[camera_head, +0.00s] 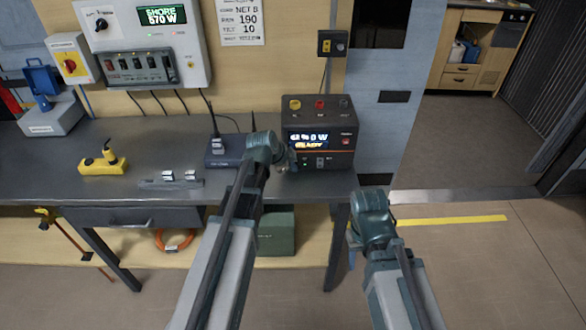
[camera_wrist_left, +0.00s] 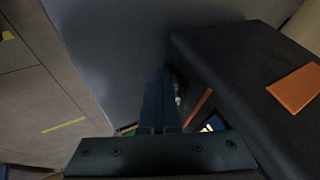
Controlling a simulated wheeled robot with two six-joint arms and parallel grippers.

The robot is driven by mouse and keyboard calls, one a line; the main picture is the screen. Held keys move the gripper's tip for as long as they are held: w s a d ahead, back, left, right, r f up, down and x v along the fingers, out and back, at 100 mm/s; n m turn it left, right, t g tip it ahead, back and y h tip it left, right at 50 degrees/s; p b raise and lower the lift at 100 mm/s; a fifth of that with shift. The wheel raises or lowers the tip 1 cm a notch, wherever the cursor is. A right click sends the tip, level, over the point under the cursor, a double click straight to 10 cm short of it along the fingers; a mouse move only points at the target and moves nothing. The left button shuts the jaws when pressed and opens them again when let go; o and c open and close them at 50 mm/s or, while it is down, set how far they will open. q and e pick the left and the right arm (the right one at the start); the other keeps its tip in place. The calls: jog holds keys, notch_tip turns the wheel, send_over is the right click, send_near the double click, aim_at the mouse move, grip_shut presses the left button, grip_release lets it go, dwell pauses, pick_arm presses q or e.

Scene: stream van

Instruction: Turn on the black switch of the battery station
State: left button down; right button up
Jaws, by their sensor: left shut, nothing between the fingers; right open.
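The battery station (camera_head: 318,122) is a dark box at the right end of the grey workbench, with a lit screen, coloured knobs on top and an orange stripe. A green light and a small black switch (camera_head: 320,162) show low on its front. My left gripper (camera_head: 289,161) is shut and empty, close to the lower left of the station's front. In the left wrist view, the shut fingers (camera_wrist_left: 160,92) point beside the station's dark casing (camera_wrist_left: 245,75); the switch cannot be made out there, and contact cannot be told. My right gripper (camera_head: 359,236) is open, low in front of the bench's right end.
A yellow tool (camera_head: 101,163) and a small rack (camera_head: 170,182) lie farther left on the bench (camera_head: 60,165). A shore-power panel (camera_head: 150,45) hangs above. Open floor (camera_head: 445,165) lies to the right.

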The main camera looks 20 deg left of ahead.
pick_arm(q)
jog(key=shift+r, duration=0.1)
pick_arm(e)
jog(key=shift+r, duration=0.15)
pick_arm(q)
jog(key=shift+w+r+p, duration=0.1)
jog(key=shift+r+p, duration=0.7)
jog(key=shift+p, duration=0.05)
pick_arm(e)
jog(key=shift+r, duration=0.7)
pick_arm(q)
jog(key=shift+s+d, duration=0.2)
jog(key=shift+s, duration=0.3)
jog(key=s, duration=0.2)
jog(key=s+d+p, duration=0.1)
jog(key=shift+s+r, duration=0.4)
jog(key=p+v, duration=0.7)
jog(key=v, duration=0.2)
jog(key=shift+a+r+p, duration=0.2)
jog(key=shift+a+p, duration=0.1)
jog(key=shift+p, duration=0.05)
pick_arm(e)
notch_tip(320, 180, up, 9)
jog(key=a, duration=0.1)
jog(key=shift+s+a+f, duration=0.15)
jog(key=shift+s+a, duration=0.05)
jog(key=shift+s, duration=0.1)
